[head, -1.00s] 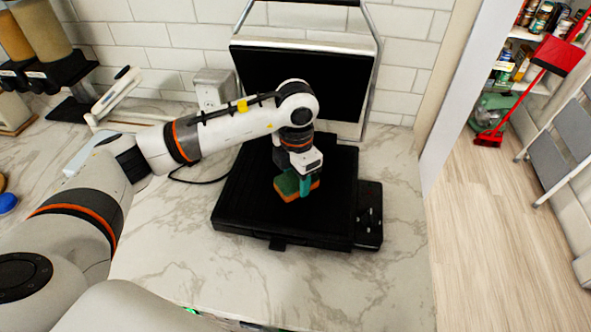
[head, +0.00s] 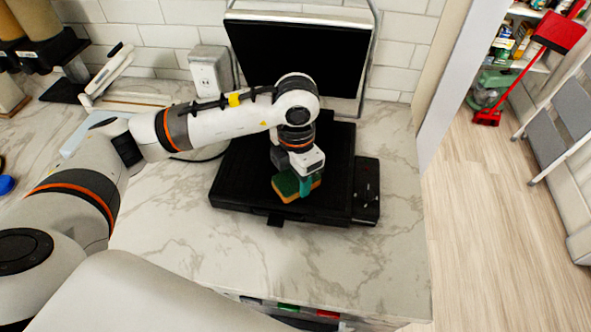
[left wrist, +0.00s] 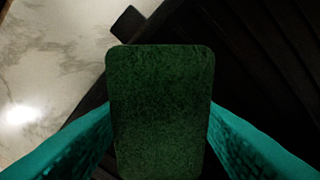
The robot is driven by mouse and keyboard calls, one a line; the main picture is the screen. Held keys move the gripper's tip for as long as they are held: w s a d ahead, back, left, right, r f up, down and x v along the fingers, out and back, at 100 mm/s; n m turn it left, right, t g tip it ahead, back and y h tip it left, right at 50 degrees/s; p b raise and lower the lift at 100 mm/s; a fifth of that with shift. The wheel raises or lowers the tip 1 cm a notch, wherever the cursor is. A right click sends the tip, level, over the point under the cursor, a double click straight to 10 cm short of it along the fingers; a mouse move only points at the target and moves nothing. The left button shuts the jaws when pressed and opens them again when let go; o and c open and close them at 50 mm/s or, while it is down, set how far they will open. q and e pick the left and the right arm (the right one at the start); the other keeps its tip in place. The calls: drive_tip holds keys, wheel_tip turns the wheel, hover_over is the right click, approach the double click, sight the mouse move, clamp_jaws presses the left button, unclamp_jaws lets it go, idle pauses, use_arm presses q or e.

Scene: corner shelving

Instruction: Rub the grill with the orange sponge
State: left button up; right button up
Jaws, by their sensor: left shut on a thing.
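The orange sponge (head: 289,187) has a green scouring side and an orange side. My left gripper (head: 304,182) is shut on it, with teal fingers on either side. The sponge is over the front middle of the black grill (head: 240,190), whose lid (head: 295,60) stands open behind. In the left wrist view the sponge's green face (left wrist: 160,110) fills the middle between the teal fingers, with the dark ridged grill plate (left wrist: 260,60) behind it. I cannot tell whether the sponge touches the plate. My right gripper is not in view.
The marble counter (head: 190,240) is clear in front of the grill. A wall outlet box (head: 210,72) and cord are behind left, with dispensers (head: 40,30) at far left.

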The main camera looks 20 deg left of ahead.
use_arm(q)
drive_tip(key=shift+f, duration=0.2)
drive_tip(key=shift+w+a+b, duration=0.25)
drive_tip(key=shift+w+b, duration=0.1)
drive_tip(key=shift+b, duration=0.25)
drive_tip(key=shift+w+a+b, duration=0.45)
drive_tip(key=shift+w+b, duration=0.05)
drive_tip(key=shift+w, duration=0.25)
drive_tip(key=shift+w+a+b, duration=0.4)
drive_tip(key=shift+w+b, duration=0.05)
drive_tip(key=shift+w, duration=0.25)
drive_tip(key=shift+w+a+b, duration=0.3)
drive_tip(key=shift+w+a, duration=0.1)
drive_tip(key=shift+w, duration=0.25)
drive_tip(key=shift+w+a+b, duration=0.25)
drive_tip(key=shift+w+a, duration=0.1)
drive_tip(key=shift+w, duration=0.35)
drive_tip(key=shift+w+a+b, duration=0.3)
drive_tip(key=shift+w+a, duration=0.1)
drive_tip(key=shift+w, duration=0.25)
drive_tip(key=shift+w+a+r+b, duration=0.1)
drive_tip(key=shift+w+a+b, duration=0.1)
drive_tip(key=shift+w+a, duration=0.4)
drive_tip(key=shift+w+a+b, duration=0.2)
drive_tip(key=shift+w, duration=0.75)
drive_tip(key=shift+w+a+r+b, duration=0.1)
drive_tip(key=shift+w+a+b, duration=0.1)
drive_tip(key=shift+w+a, duration=0.4)
drive_tip(key=shift+w+d, duration=0.15)
drive_tip(key=shift+d, duration=0.05)
